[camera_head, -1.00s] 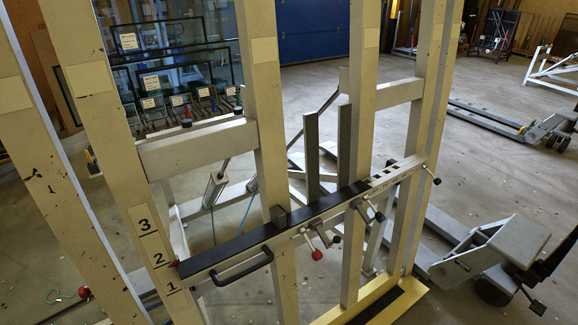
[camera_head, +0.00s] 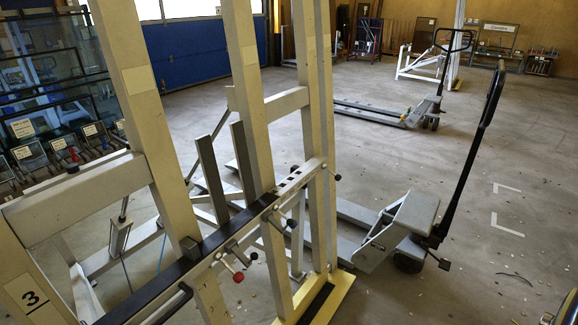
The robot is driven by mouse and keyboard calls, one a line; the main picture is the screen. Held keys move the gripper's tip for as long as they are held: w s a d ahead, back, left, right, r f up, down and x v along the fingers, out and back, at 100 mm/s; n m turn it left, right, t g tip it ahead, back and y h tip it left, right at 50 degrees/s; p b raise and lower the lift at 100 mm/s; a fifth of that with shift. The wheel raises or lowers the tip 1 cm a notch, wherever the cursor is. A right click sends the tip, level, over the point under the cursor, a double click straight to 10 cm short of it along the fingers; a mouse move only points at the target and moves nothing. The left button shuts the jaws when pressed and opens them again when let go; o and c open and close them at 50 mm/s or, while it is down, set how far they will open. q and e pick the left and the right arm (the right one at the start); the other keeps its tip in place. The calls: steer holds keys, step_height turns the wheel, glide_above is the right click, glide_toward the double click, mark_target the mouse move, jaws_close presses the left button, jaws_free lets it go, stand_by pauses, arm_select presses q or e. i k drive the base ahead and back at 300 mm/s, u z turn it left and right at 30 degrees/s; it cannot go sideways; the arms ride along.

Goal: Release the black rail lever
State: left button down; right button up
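The frame's cross rail (camera_head: 216,239), with a black top strip, runs from the lower left up to the right across the pale uprights. Several levers stick out from its front. One lever ends in a red knob (camera_head: 238,277). Near it is a small black knob (camera_head: 254,256), and further right a lever with a black knob (camera_head: 291,223). Another black knob (camera_head: 337,177) sits at the rail's right end. I cannot tell which of these is the named lever. A black handle at the rail's lower left is partly cut off. Neither gripper is in view.
A pallet truck (camera_head: 409,220) with a tall black handle stands just right of the frame. Another pallet truck (camera_head: 372,112) stands further back. Glass panes (camera_head: 50,60) lean at the left. Open grey floor lies at the right.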

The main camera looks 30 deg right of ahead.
mark_target(338, 177)
steer(key=z, duration=2.3)
steer(key=i, duration=1.95)
steer(key=u, duration=2.9)
